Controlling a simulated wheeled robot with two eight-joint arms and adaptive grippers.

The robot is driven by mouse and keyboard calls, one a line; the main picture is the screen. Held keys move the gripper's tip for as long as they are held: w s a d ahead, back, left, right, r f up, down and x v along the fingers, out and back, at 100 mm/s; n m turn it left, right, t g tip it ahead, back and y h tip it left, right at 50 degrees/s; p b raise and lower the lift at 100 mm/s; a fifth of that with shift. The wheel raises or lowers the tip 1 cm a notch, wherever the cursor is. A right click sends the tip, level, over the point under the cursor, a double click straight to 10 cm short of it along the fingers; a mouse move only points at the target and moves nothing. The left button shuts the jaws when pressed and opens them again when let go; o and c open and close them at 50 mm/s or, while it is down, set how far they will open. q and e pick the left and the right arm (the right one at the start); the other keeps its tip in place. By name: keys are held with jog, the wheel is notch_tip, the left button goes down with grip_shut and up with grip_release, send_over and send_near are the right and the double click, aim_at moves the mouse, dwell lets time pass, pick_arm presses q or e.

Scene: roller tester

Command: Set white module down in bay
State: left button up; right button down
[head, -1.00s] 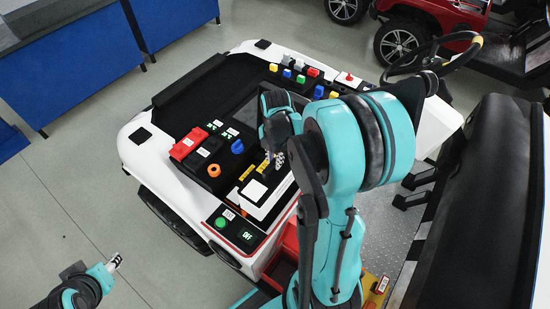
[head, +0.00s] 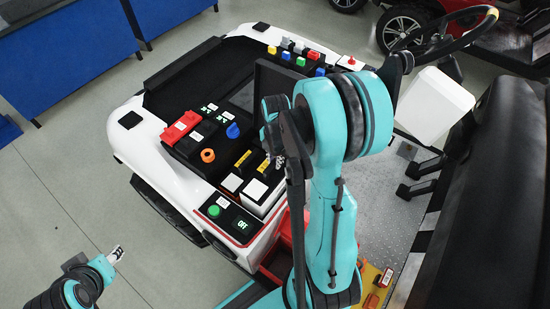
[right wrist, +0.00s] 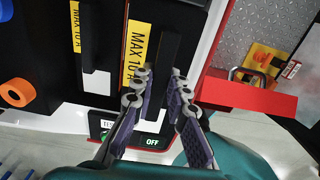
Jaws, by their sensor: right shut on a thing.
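The white module (head: 255,189) shows as a white block on the near right part of the console, below a yellow label (head: 264,165). My right gripper (head: 276,158) is at this spot, mostly hidden by its own arm. In the right wrist view its fingers (right wrist: 160,88) straddle a dark upright bar (right wrist: 170,55) beside a yellow "MAX 10 A" label (right wrist: 135,55), shut on it. The module's white faces are not clear there, and its seating in the bay is hidden. My left gripper (head: 116,254) hangs over the floor at lower left, apart from the console; its finger gap is too small to judge.
A red bin (right wrist: 250,95) stands close right.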

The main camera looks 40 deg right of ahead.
aim_at(275, 169)
jog(key=shift+d, duration=0.15)
dwell(0.3)
jog(key=shift+f, duration=0.1)
jog(key=shift+f+b, duration=2.65)
jog(key=shift+f, duration=0.15)
jog(key=shift+f+b, duration=1.35)
jog(key=c, duration=1.4)
grip_release()
jog(key=shift+r, duration=0.1)
notch_tip(275, 169, up, 12)
jog(key=shift+s, duration=0.15)
